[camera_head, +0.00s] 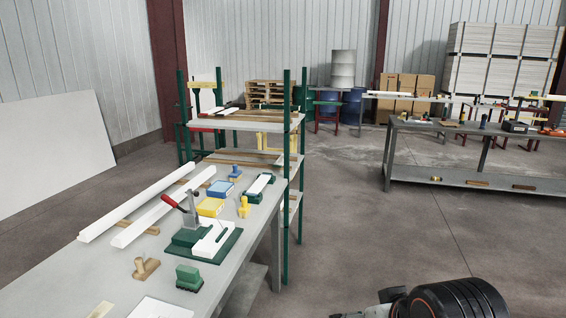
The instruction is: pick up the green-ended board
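A short white piece with dark green ends (259,187) lies on the grey workbench (72,277), near its far right edge and close to the green-posted rack. It is the only piece in view that looks like a green-ended board; it is small here, so I cannot tell its exact form. Part of my own arm, black with an orange ring, shows at the bottom right, over the floor and well apart from the bench.
Two long white bars (163,207) lie left of it. A green press with a red handle (187,208), blue and yellow boxes (209,207), a yellow stamp (244,206) and a green brush (189,278) crowd the bench. The floor right of the bench is clear.

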